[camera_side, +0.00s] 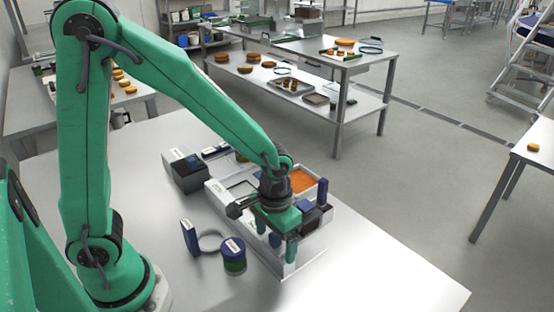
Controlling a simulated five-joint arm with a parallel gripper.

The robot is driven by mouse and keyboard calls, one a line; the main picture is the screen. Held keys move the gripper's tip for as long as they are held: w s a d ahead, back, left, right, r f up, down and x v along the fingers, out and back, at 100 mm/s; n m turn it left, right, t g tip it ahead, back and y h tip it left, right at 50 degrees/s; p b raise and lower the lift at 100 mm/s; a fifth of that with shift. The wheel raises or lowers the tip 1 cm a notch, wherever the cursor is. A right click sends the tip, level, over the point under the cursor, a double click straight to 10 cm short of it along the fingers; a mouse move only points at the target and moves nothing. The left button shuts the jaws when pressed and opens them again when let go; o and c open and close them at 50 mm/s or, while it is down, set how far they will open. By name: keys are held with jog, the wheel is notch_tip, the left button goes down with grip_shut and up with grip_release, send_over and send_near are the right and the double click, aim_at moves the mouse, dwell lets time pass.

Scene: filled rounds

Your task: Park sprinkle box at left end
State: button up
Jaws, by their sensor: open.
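A pale box with an orange, grainy filling (303,181) stands at the back of a pale tray (285,268) on the near table; it looks like the sprinkle box, though I see no readable label. My gripper (277,240) points down over the tray, in front of the orange filling. Its green fingers are apart, and I see nothing held between them. My wrist hides part of the tray and the things in it. A dark blue and black item (321,200) shows just right of my gripper.
Left of the tray stand a thin blue box (190,237), a grey ring (210,241) and a blue-and-green jar (233,256). A grey box (187,172) stands behind them. The table's right front (385,275) is clear. Other tables with orange rounds stand farther back.

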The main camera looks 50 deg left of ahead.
jog(key=shift+r, duration=3.5)
jog(key=shift+s+a+r, duration=0.1)
jog(key=shift+a+r, duration=0.2)
jog(key=shift+r, duration=0.1)
jog(key=s+a+r+t, duration=0.5)
jog(key=s+a+r, duration=0.3)
jog(key=a+r, duration=0.1)
jog(key=shift+s+a+r+t, duration=0.2)
jog(key=shift+r+t, duration=0.1)
jog(key=shift+r, duration=0.3)
